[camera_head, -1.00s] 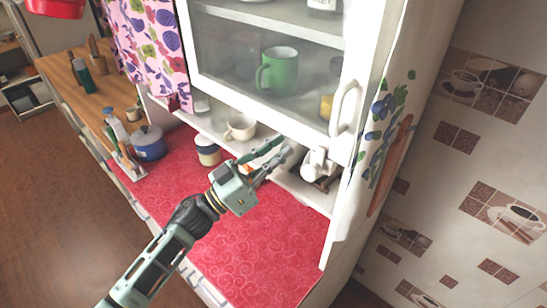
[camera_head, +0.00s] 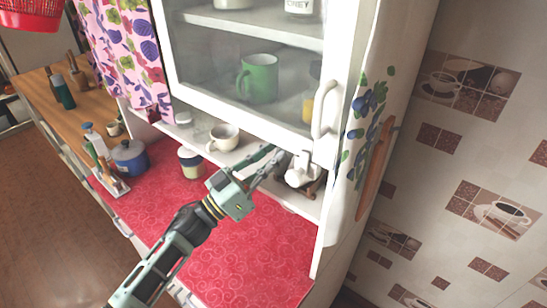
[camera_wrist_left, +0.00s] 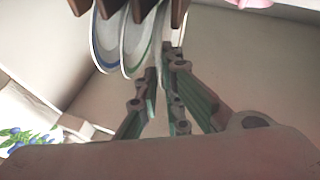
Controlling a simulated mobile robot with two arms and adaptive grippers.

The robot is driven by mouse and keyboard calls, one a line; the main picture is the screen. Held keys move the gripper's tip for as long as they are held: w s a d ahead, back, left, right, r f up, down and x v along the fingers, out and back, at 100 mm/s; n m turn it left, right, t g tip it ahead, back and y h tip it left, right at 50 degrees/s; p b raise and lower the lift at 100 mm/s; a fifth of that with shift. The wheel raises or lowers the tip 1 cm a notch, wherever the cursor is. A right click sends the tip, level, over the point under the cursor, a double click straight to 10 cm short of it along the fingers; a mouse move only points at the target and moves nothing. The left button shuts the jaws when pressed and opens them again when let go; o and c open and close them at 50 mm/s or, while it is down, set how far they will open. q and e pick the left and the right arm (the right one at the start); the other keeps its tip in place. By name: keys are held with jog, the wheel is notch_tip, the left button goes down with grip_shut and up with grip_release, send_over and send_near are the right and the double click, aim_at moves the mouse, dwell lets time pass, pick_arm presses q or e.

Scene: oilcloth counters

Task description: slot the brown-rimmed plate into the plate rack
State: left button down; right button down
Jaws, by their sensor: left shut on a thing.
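My left gripper (camera_head: 272,158) reaches into the open niche under the glass cabinet. In the left wrist view its fingers (camera_wrist_left: 165,78) are shut on a plate (camera_wrist_left: 174,38), seen nearly edge-on; its rim colour is hard to make out there. The dark wooden plate rack (camera_wrist_left: 140,9) is at the top of that view, with the held plate among its slats. Two other plates stand to its left: a blue-rimmed one (camera_wrist_left: 104,50) and a green-rimmed one (camera_wrist_left: 137,45). In the head view only a bit of the brown rack (camera_head: 316,187) shows, and the held plate is hard to make out. My right gripper is out of view.
A white object (camera_head: 300,171) stands by the rack. A white cup (camera_head: 223,138) is in the niche to the left, with a lidded jar (camera_head: 190,163) and blue pot (camera_head: 129,157) farther left. The cabinet door (camera_head: 255,115) overhangs the arm. The red oilcloth (camera_head: 255,260) in front is clear.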

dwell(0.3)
pick_arm(q)
jog(key=c, duration=1.8)
grip_release()
jog(key=shift+c, duration=0.2)
jog(key=shift+f, duration=0.1)
jog(key=shift+s+a+f, duration=0.15)
jog(key=shift+a, duration=0.1)
jog(key=v, duration=1.1)
